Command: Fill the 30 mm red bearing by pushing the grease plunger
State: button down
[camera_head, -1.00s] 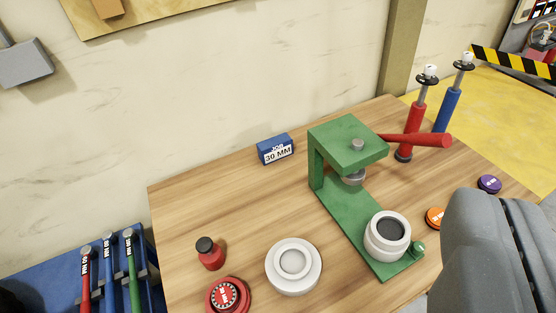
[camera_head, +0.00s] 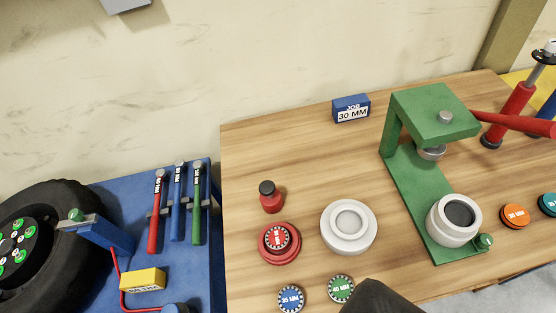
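A red round piece (camera_head: 279,243) with a ringed, labelled centre lies at the bench's front left; its print is too small to read surely. To its right is a white stepped round dish (camera_head: 349,227), its centre showing no bearing. A small red pot with a black top (camera_head: 271,197) stands behind the red piece. A green press (camera_head: 432,115) with a red lever (camera_head: 515,122) stands at right, a white cup with dark inside (camera_head: 454,220) on its base. Which part is the grease plunger is unclear. Only a dark piece, probably my gripper (camera_head: 380,299), shows at the bottom edge; its fingers are not distinguishable.
A blue "JOB 30 MM" sign (camera_head: 351,108) stands at the bench's back. Red and blue cylinders stand right. Left are a blue tool stand (camera_head: 187,225) and a tyre (camera_head: 45,245).

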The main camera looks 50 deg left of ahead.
aim_at(266, 188)
jog(key=z, duration=0.65)
jog(key=k, duration=1.35)
jog(key=u, duration=1.1)
jog(key=i, duration=1)
